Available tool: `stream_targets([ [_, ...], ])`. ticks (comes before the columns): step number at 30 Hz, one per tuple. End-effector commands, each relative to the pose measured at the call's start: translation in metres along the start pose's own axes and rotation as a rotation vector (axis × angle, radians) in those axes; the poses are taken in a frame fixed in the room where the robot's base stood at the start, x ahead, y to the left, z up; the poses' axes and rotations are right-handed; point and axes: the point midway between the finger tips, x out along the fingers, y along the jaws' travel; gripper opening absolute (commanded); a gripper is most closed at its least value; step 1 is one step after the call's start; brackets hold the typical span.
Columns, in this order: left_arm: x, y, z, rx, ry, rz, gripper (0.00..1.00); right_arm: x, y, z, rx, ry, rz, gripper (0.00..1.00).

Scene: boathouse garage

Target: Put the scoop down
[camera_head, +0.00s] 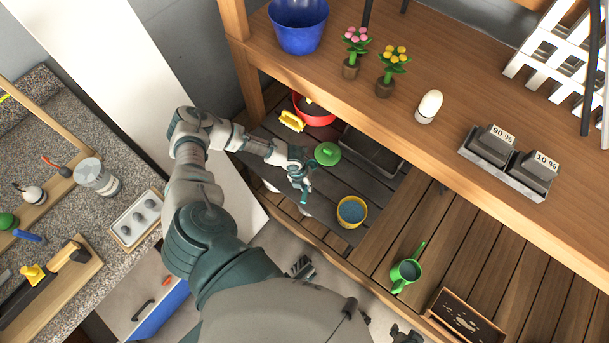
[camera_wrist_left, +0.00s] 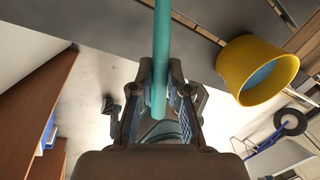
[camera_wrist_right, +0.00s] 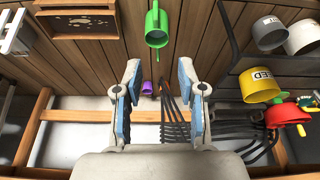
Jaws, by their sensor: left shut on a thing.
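My left gripper (camera_head: 303,190) is over the dark slatted part of the lower shelf, left of the yellow bucket. In the left wrist view, its fingers (camera_wrist_left: 160,95) are shut on the teal handle of the scoop (camera_wrist_left: 162,45). The handle runs away from the gripper toward the top of that view; the scoop's far end is out of that view. In the head view the scoop is small and hard to separate from the gripper. My right gripper (camera_wrist_right: 160,90) is open, with nothing between its fingers.
The yellow bucket (camera_head: 352,212) with blue contents stands close right of the left gripper. A green round object (camera_head: 327,153) and a red bowl (camera_head: 315,110) lie behind. A green watering can (camera_head: 405,272) stands on brown slats with free room around. The upper shelf (camera_head: 330,65) overhangs.

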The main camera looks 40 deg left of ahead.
Motion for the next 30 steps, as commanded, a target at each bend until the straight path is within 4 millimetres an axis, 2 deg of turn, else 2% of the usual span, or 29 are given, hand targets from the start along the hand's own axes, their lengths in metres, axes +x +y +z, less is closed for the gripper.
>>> stream_targets([
  [8, 0.005, 0.007, 0.004, -0.004, 0.002, -0.021, 0.00, 0.001, -0.008, -0.007, -0.002, 0.022, 0.005, 0.40],
  [19, 0.022, 0.005, 0.001, -0.002, -0.001, -0.014, 0.00, 0.011, -0.007, -0.049, -0.005, 0.239, -0.017, 0.40],
  [30, 0.044, 0.013, 0.003, -0.003, 0.002, -0.019, 0.00, 0.009, -0.019, -0.096, -0.011, 0.480, -0.028, 0.40],
])
